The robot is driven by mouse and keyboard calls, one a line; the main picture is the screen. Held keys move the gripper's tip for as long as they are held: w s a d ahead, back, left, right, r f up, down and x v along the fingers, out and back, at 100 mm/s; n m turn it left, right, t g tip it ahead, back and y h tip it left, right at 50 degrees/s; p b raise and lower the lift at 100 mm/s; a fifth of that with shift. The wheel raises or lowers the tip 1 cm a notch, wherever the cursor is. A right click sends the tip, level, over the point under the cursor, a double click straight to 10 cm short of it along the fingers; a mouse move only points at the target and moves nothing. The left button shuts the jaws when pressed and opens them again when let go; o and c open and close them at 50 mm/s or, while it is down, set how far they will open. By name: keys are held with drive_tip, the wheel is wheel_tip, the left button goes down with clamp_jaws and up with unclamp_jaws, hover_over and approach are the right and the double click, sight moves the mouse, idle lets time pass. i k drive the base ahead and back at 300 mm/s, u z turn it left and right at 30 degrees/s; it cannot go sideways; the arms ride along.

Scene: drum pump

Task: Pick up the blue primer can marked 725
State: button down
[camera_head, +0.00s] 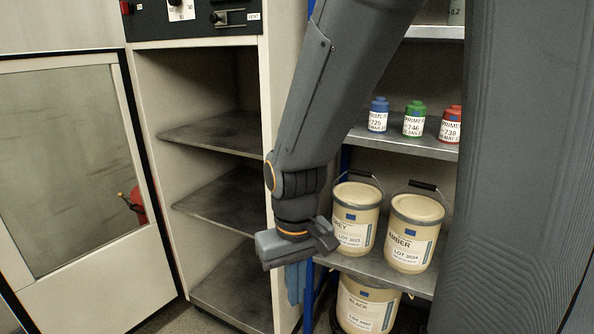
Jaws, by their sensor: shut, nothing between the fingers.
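The blue primer can (378,115), with a white label reading 725, stands upright on the shelf (428,148) at the right, leftmost of three small cans. Beside it stand a green can (414,119) marked 746 and a red can (450,124) marked 738. My gripper (290,252) hangs lower and to the left of the blue can, in front of the cabinet's right edge and the lower shelf. It is shut and empty, clear of the cans.
Large cream pails labelled GREY (353,218) and AMBER (412,232) stand on the shelf below, with a BLACK pail (366,304) lower still. An open cabinet (215,128) with empty shelves is at the left, its glazed door (82,165) swung out. My arm crosses the view's middle.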

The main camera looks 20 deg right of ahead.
sight(380, 109)
drive_tip(key=z, duration=1.05)
drive_tip(key=k, duration=0.5)
drive_tip(key=u, duration=1.55)
drive_tip(key=i, duration=1.15)
drive_tip(key=z, duration=2.25)
